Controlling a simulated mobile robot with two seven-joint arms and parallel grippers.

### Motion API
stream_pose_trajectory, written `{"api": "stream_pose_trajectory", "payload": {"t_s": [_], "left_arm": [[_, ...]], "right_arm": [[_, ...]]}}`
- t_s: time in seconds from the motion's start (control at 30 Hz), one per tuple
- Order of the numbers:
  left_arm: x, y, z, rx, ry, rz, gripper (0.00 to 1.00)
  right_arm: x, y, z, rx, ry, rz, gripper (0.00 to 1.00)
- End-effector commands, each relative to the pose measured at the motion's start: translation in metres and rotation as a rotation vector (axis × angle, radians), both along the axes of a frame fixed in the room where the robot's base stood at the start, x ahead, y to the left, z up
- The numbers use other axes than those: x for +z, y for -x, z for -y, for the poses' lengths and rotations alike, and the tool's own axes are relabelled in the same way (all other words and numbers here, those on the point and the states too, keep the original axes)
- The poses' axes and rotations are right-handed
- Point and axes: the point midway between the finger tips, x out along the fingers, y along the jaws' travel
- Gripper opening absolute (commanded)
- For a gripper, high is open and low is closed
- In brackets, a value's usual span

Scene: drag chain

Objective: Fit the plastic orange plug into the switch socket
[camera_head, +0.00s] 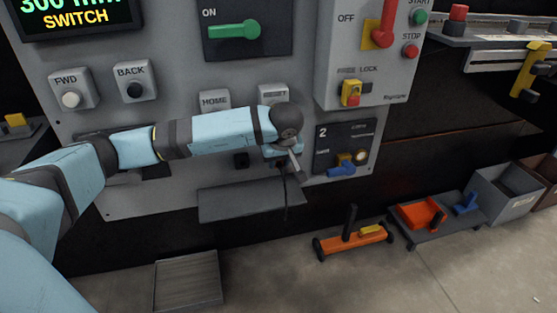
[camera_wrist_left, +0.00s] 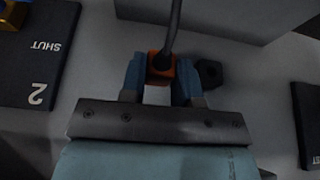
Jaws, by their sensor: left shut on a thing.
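The orange plug (camera_wrist_left: 160,66) is held between the two blue fingers of my left gripper (camera_wrist_left: 160,80) in the left wrist view. A dark cable (camera_wrist_left: 173,25) runs from it. In the head view my left gripper (camera_head: 283,152) is close to the grey panel, below the RESET button; the wrist hides the plug, and the cable (camera_head: 285,183) hangs down. A dark socket-like block (camera_wrist_left: 208,73) sits on the panel just beside the plug, apart from it; it seems to match the black block (camera_head: 241,160) in the head view. I cannot tell whether the plug touches the panel. My right gripper is not in view.
The grey panel (camera_head: 130,195) carries buttons and levers. A plate marked 2 (camera_head: 330,138) with a blue handle (camera_head: 342,170) is right of the gripper. A grey ledge (camera_head: 235,205) juts out below. An orange wheeled cart (camera_head: 352,240) and low trolley (camera_head: 445,235) stand on the floor.

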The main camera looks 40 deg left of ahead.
Motion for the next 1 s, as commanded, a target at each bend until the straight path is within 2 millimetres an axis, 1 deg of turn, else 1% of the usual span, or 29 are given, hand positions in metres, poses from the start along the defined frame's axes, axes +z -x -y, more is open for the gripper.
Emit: {"api": "stream_pose_trajectory", "payload": {"t_s": [0.17, 0.27, 0.37, 0.5, 0.7, 0.83, 1.0], "left_arm": [[0.000, 0.001, -0.001, 0.000, 0.000, 0.000, 0.00], [-0.003, 0.009, -0.003, 0.002, -0.002, 0.000, 0.00], [-0.007, 0.025, -0.007, 0.000, -0.003, -0.002, 0.00], [-0.016, 0.052, -0.012, -0.002, -0.003, -0.002, 0.00], [-0.026, 0.084, -0.019, 0.000, -0.002, -0.001, 0.00], [-0.029, 0.095, -0.020, -0.001, -0.002, -0.001, 0.00], [-0.029, 0.099, -0.021, 0.000, -0.002, -0.001, 0.00]], "right_arm": [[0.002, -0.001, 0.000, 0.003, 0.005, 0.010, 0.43], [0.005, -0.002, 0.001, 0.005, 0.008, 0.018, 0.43], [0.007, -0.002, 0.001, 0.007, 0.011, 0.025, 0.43], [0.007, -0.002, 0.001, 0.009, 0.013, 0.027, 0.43], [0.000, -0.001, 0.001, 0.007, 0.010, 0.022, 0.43], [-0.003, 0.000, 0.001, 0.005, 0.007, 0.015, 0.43], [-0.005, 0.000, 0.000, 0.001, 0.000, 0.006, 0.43]]}}
